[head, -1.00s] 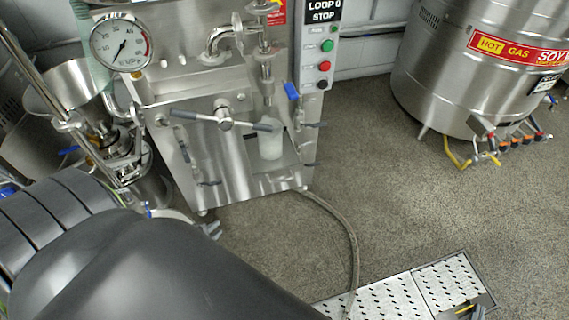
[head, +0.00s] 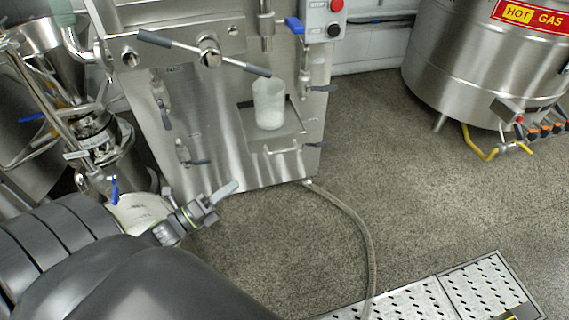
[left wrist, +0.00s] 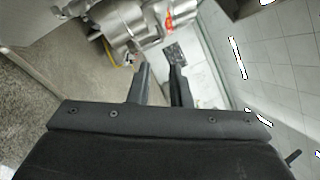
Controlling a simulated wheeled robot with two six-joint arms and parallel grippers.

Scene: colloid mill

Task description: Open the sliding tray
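The sliding tray (head: 290,135) is a flat metal tray low in the front of the steel machine, with a thin bar handle (head: 282,151) on its front edge. A clear beaker (head: 268,104) with whitish contents stands on it. The tray looks pushed in. My left gripper (head: 222,200) is left of the tray and nearer to me, apart from the handle. In the left wrist view (left wrist: 160,70) its two dark fingers stand apart with nothing between them. A small dark and yellow part at the bottom right edge is too cut off to identify as my right gripper.
A crossbar lever (head: 208,52) and several valves with dark handles (head: 165,115) stick out of the machine front. A hose (head: 355,220) runs over the floor to a metal drain grate (head: 400,303). A steel vessel (head: 470,70) stands at right. The floor before the tray is mostly clear.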

